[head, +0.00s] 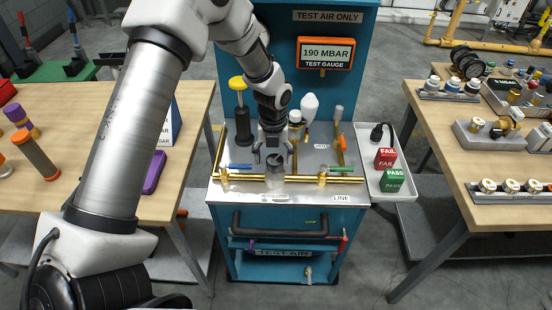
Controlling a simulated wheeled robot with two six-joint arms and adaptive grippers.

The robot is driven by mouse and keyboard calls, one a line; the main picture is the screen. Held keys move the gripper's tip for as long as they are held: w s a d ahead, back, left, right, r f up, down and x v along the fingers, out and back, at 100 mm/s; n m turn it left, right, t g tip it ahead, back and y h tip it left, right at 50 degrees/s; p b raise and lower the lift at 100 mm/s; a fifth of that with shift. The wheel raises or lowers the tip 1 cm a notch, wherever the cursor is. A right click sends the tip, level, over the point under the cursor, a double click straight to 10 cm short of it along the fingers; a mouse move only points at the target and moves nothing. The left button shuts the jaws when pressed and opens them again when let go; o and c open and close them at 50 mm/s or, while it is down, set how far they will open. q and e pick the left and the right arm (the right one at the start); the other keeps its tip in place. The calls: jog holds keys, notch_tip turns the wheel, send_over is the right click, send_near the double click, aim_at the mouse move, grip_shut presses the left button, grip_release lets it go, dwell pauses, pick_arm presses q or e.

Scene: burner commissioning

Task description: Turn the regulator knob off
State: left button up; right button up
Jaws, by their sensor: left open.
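My left gripper (273,157) points down over the teal test cart's metal top (340,165), its fingers apart and nothing seen between them. Just below it, a grey cylindrical fitting (275,182) sits in the brass line (245,179); it looks like the regulator and its knob, partly hidden by the gripper. I cannot tell whether the fingers touch it. A blue-handled valve (236,166) is left of it and a green-handled valve (338,169) is right of it on the line. The test gauge (326,53) reads 190 MBAR. My right gripper is out of view.
A black pump-like device with a yellow top (237,83) and a white bulb (310,104) stand behind the line. A white tray (397,195) holds a red FAIL block (386,157) and a green PASS block (393,180). Wooden tables flank the cart.

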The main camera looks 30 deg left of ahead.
pick_arm(q)
jog(key=shift+w+f, duration=0.25)
jog(key=shift+f, duration=0.85)
jog(key=shift+w+f, duration=0.2)
jog(key=shift+s+r, duration=0.2)
jog(key=shift+s, duration=0.05)
jog(key=c, duration=0.8)
jog(key=shift+d, duration=0.1)
jog(key=c, duration=0.4)
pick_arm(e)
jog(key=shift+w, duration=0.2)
